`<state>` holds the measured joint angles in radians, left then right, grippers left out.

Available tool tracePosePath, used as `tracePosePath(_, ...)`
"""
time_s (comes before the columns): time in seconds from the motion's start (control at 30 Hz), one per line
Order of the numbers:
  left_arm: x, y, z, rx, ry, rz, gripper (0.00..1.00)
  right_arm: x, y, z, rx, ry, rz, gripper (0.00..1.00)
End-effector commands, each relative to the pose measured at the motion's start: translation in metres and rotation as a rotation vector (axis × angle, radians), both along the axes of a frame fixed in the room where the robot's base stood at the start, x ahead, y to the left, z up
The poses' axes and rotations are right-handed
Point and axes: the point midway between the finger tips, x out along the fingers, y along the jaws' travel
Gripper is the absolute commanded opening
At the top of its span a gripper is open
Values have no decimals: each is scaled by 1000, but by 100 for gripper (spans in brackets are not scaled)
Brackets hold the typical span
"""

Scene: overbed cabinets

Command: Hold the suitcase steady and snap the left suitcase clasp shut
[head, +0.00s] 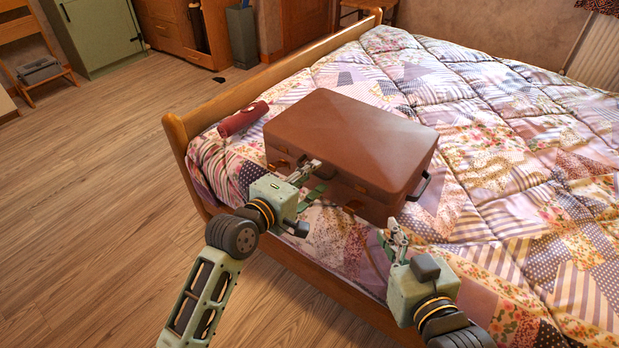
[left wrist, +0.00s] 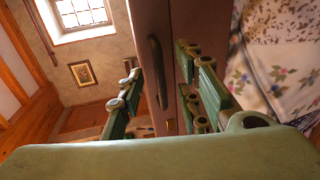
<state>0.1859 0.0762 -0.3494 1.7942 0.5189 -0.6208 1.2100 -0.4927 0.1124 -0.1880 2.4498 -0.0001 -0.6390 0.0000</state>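The brown suitcase (head: 350,135) lies flat on the bed with its lid down; the frames do not show whether the lid is fully closed. My left gripper (head: 313,178) is at the left part of its front face, fingers apart. In the left wrist view, the brown front (left wrist: 150,20) with a dark bar-shaped fitting (left wrist: 156,70) shows between the open fingers; contact cannot be told. A small right clasp (head: 361,188) shows on the front. The left clasp is not clearly visible near my left gripper. My right gripper (head: 389,234) is open and empty, in front of the right corner, apart from the suitcase.
A patchwork quilt (head: 510,150) covers the bed. A wooden bed rail (head: 320,290) runs below my grippers, and a footboard (head: 270,75) stands at the left. A dark red rolled item (head: 242,119) lies left of the suitcase. A black side handle (head: 420,187) sticks out right.

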Motion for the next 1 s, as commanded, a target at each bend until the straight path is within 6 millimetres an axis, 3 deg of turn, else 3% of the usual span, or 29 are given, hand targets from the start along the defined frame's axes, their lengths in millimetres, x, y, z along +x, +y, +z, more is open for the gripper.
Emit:
tracePosePath(0.23, 0, 0, 0, 0, 0, 0, 32, 0, 0, 1, 1, -3, 0, 0)
tracePosePath(0.6, 0, 0, 0, 0, 0, 0, 0, 0, 0, 0, 0, -1, 0, 0)
tracePosePath(1.0, 0, 0, 0, -1, -1, 0, 0, 0, 0, 0, 0, -1, 0, 0)
